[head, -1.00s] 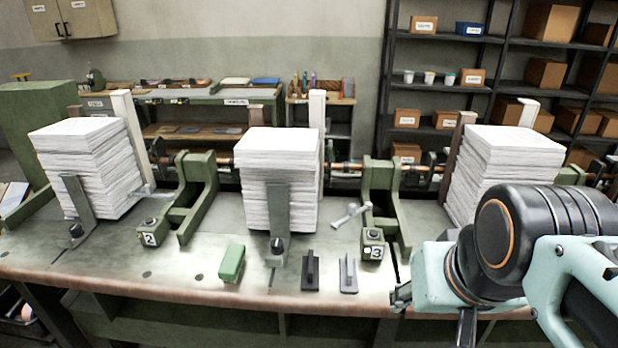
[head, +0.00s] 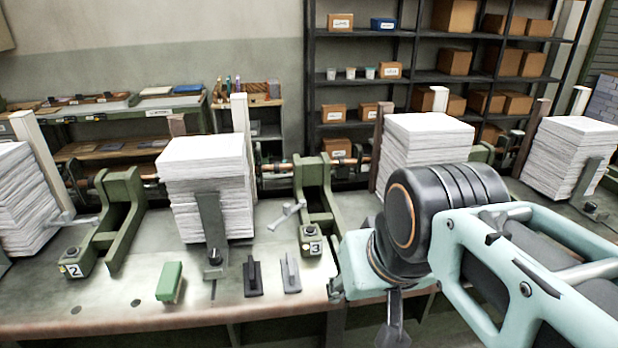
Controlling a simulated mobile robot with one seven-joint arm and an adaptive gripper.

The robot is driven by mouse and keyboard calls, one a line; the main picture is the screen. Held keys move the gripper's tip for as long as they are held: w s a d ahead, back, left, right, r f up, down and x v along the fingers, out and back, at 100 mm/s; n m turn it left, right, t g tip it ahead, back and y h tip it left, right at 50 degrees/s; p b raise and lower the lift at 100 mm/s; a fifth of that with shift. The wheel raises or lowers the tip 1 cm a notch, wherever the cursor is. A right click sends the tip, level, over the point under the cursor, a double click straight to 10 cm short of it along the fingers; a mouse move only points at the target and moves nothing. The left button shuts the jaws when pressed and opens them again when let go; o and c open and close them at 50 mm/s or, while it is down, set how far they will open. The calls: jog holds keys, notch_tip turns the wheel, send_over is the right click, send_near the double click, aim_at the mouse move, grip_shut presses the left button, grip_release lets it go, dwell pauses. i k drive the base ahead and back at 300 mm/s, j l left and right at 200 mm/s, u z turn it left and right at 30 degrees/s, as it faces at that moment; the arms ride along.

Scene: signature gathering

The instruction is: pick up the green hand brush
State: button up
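The green hand brush (head: 170,281) lies on the bench near its front edge, left of centre. It shows as a green block with a narrow paler side below. My arm comes in from the right. What seems to be my gripper (head: 391,325) shows only as a dark grey part pointing down at the bottom of the picture, beyond the bench's front edge. It is well to the right of the brush and apart from it. Its fingertips are hidden or cut off, so its opening cannot be told.
A black tool (head: 253,278) and a grey tool (head: 290,273) stand between the brush and my arm. A paper stack (head: 205,190) with a metal upright rises behind the brush. Green brackets marked 2 (head: 118,215) and 3 (head: 316,195) flank it. Bench around the brush is clear.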

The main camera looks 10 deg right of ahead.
aim_at(169, 285)
jog(key=l+z, duration=0.5)
jog(key=l, duration=0.15)
jog(key=l+z, duration=0.5)
jog(key=l, duration=0.2)
jog(key=u, duration=2.05)
